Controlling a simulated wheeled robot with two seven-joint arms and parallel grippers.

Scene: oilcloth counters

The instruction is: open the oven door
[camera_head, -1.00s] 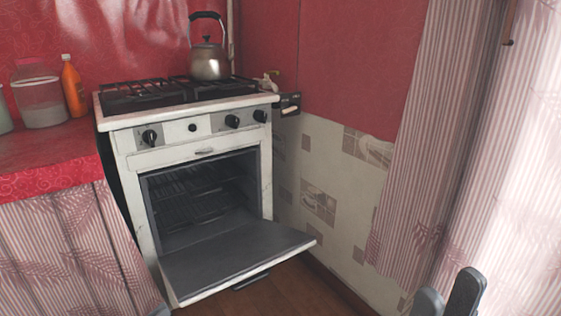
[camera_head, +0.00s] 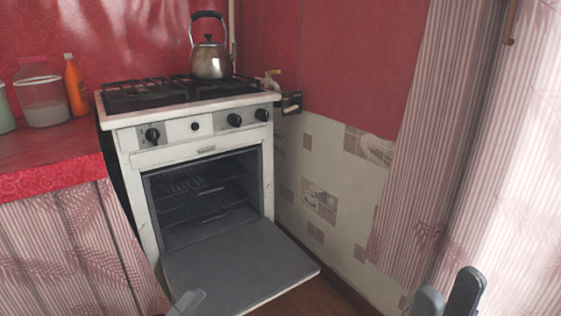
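The white oven (camera_head: 203,129) stands against the back wall. Its door (camera_head: 235,268) is hinged down and lies open, close to flat, with its grey inner face up. The dark oven cavity (camera_head: 200,195) with wire racks shows behind it. The door's handle is out of sight. The tip of my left gripper (camera_head: 187,303) shows at the bottom edge, in front of the door's left part; most of it is cut off. My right gripper (camera_head: 447,296) is at the bottom right, away from the oven, with its two fingers apart and nothing between them.
A metal kettle (camera_head: 210,60) stands on the black hob. A red-topped counter (camera_head: 50,160) with a jar (camera_head: 42,100) and an orange bottle (camera_head: 75,85) is on the left. A tiled wall (camera_head: 330,190) and striped curtain (camera_head: 425,150) bound the right.

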